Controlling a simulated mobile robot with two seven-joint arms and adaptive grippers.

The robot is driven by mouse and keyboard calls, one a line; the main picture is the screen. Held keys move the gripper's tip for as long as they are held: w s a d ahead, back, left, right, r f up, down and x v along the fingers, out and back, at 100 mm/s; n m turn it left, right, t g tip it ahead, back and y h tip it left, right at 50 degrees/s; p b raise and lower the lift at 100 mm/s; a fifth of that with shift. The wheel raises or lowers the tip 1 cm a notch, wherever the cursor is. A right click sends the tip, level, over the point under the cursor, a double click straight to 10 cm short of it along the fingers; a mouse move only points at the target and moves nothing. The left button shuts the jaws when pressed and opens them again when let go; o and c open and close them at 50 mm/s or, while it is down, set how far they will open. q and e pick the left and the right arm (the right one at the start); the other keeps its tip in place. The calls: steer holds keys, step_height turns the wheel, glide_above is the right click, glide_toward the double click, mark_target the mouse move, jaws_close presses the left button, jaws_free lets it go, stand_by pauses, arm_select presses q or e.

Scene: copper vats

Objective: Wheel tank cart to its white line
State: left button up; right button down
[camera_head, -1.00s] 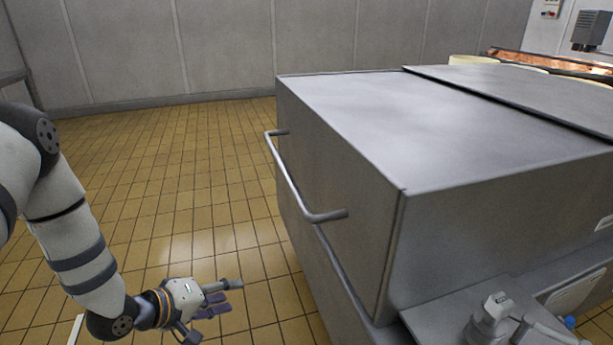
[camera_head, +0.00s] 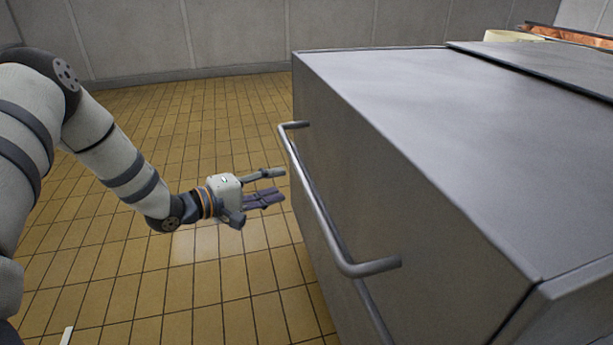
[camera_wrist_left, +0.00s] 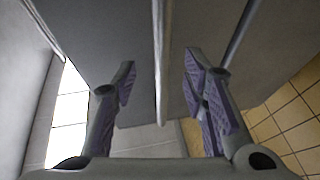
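The tank cart (camera_head: 430,120) is a large grey metal box at the right of the head view. A tubular handle (camera_head: 322,215) runs along its left side. My left gripper (camera_head: 282,183) is just left of the handle, its fingers pointing at it. In the left wrist view the fingers (camera_wrist_left: 160,72) are spread. The handle bar (camera_wrist_left: 159,40) shows upright between them, with a gap on each side. A short white strip (camera_head: 67,335) lies on the floor at the lower left; whether it is the cart's white line I cannot tell. My right gripper is out of view.
The yellow tiled floor (camera_head: 180,120) left of the cart is clear. A pale panelled wall (camera_head: 240,35) closes the back. A copper edge (camera_head: 570,35) shows behind the cart at the upper right.

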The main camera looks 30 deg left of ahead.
mark_target(302, 178)
arm_select(q)
steer(key=x, duration=0.2)
steer(key=b+x, duration=0.1)
steer(key=x, duration=0.4)
steer(key=shift+w+d+f+b, duration=0.1)
steer(key=shift+w+f+b, duration=0.2)
steer(key=shift+w+f, duration=0.1)
steer(key=shift+w+d+r, duration=0.1)
steer(key=shift+w, duration=0.4)
jaws_close()
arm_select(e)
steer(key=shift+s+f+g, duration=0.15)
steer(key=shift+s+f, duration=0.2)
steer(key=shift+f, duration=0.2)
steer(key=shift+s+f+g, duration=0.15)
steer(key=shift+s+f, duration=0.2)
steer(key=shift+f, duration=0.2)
